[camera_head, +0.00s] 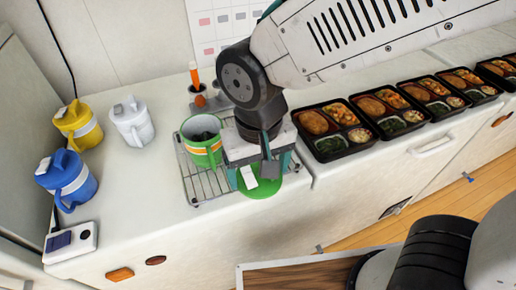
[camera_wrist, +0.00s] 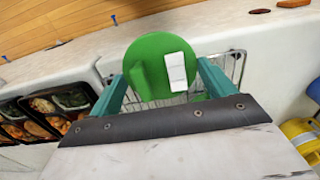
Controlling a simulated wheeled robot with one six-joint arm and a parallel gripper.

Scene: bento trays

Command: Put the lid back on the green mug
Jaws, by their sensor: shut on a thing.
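The green mug (camera_head: 205,152) stands upright and open-topped on the wire rack (camera_head: 198,186), with a white and orange band and a dark inside. The green lid (camera_head: 262,190), a round disc with a white tab, is in my gripper (camera_head: 262,172), to the right of the mug and apart from it. In the wrist view the lid (camera_wrist: 150,58) sits between the two teal fingers of my gripper (camera_wrist: 165,82), with the wire rack (camera_wrist: 237,66) behind it. The mug cannot be made out in the wrist view.
Yellow (camera_head: 78,125), white (camera_head: 132,122) and blue (camera_head: 66,180) lidded mugs stand at the left of the counter (camera_head: 150,200). Several bento trays (camera_head: 335,130) line the right. A small device (camera_head: 70,241) lies front left.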

